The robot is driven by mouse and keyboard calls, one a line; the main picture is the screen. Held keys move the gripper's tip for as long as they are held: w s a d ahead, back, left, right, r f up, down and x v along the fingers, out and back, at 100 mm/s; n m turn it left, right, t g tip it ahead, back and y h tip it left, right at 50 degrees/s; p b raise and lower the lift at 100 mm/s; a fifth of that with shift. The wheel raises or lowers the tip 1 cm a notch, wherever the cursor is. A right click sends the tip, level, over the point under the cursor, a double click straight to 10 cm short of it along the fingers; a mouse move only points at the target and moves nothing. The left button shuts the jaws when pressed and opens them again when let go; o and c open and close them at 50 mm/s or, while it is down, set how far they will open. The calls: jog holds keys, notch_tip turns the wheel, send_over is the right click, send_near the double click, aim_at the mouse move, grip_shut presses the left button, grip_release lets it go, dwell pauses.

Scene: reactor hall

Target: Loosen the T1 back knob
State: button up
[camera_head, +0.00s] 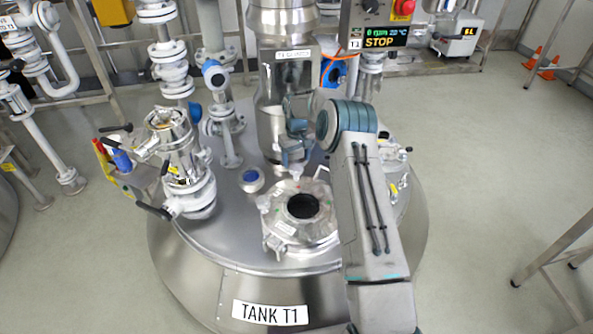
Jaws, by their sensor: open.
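Tank T1 (270,314) is a large round steel vessel with its label on the front. On its top is a hatch (325,225) with a bright metal lid and a dark round opening or window in the middle. My gripper (296,174) is small in the picture and sits just behind the hatch's back rim, pointing down. It is open. The T1 back knob cannot be made out clearly; the gripper and wrist cover that area. I cannot tell whether the fingers touch it. Clamp-like metal parts (275,243) show at the hatch's front left.
A steel column (272,95) stands right behind my gripper. A valve assembly (180,155) with black handles rises at the left. A blue-capped port (251,180) lies left of the hatch. A control box (380,38) reads STOP.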

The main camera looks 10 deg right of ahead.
aim_at(296, 167)
jog(key=m, duration=1.8)
jog(key=shift+m, duration=0.3)
jog(key=m, duration=0.6)
jog(key=shift+b, duration=0.4)
jog(key=m, duration=0.7)
jog(key=shift+r, duration=0.1)
jog(key=m+p, duration=0.1)
jog(key=m, duration=0.6)
jog(key=shift+p, duration=0.35)
jog(key=shift+m, duration=0.3)
notch_tip(296, 167, down, 6)
jog(key=b, duration=0.3)
